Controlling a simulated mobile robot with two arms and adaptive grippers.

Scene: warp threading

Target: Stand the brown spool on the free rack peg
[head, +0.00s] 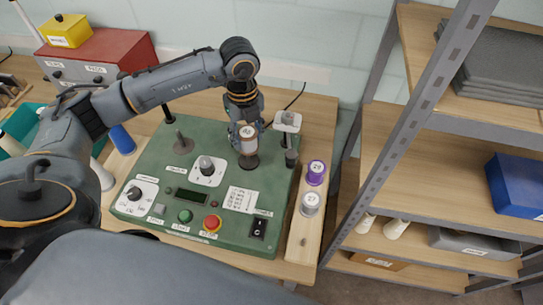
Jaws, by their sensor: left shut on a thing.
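My left gripper (246,133) reaches down over the green panel (265,225) and is shut on the brown spool (249,147), which has a pale numbered top. The spool is upright, above a dark round base (249,163) on the panel. I cannot tell whether it touches that base. A wooden rack strip (298,244) runs along the panel's right side and bears a purple spool (315,173) and a grey-white spool (309,204). I cannot make out a bare peg on it. My right gripper is not in view.
A blue spool (122,139) stands left of the panel. Metal shelving (405,120) rises on the right.

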